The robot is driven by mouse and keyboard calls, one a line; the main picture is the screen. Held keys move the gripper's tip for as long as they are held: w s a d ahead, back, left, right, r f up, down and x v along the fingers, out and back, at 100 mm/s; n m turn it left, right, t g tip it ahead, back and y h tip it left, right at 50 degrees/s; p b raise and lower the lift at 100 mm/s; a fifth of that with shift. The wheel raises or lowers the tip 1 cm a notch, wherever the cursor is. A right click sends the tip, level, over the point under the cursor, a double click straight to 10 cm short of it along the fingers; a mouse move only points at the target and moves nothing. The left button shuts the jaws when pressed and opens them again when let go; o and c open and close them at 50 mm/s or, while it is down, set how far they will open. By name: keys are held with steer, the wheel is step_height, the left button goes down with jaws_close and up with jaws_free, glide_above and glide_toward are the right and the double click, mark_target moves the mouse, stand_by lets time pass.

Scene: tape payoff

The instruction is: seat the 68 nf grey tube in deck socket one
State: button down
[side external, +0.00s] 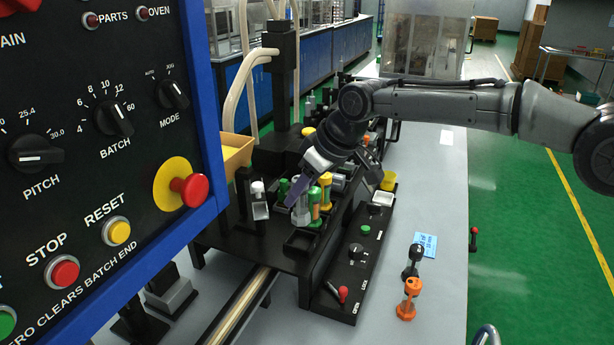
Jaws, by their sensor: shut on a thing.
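My gripper (301,189) reaches down to the left over the black deck (275,160). It is shut on a grey tube (300,213), whose lower part shows below the fingers. A green tube (315,206) and a yellow tube (325,190) stand right beside it on the deck. From this view I cannot tell whether the grey tube is in a socket or just above one. I cannot read any 68 nf mark or socket number.
A black square tray (300,241) lies in front of the tubes. A control strip (356,255) with a red-handled lever runs along the right. A large control panel (90,130) fills the left.

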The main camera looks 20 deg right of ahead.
mark_target(307, 210)
steer(key=shift+f, duration=2.55)
steer(key=shift+f, duration=0.6)
steer(key=c, duration=0.8)
jaws_free()
steer(key=shift+v, duration=5.5)
